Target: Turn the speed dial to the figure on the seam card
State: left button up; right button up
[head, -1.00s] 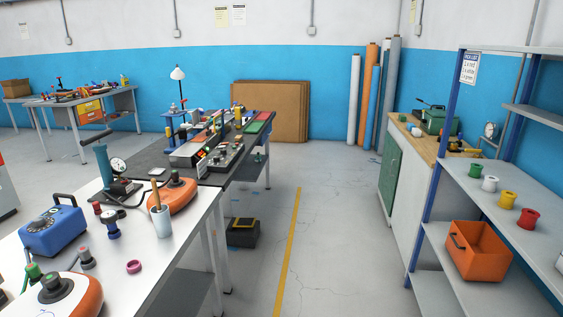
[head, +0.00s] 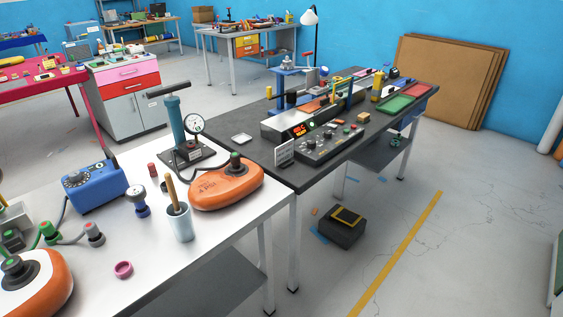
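In the head view, a control panel (head: 331,144) with several knobs stands on the dark table in the middle. Which knob is the speed dial is too small to tell. A machine with a lit red display (head: 299,130) stands just behind the panel. Neither of my grippers is in view.
The white table (head: 230,228) in front holds an orange inflatable (head: 227,184), a gauge pump (head: 178,125), a blue box with a dial (head: 95,187) and a cup (head: 179,222). A black case (head: 341,228) lies on the floor. The floor at right is clear.

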aim_at(327, 135)
jog(key=i+l+u, duration=0.15)
jog(key=u, duration=0.2)
jog(key=i+l+u, duration=0.1)
jog(key=l+u, duration=0.25)
jog(key=i+l+u, duration=0.1)
jog(key=l+u, duration=0.3)
jog(key=j, duration=0.1)
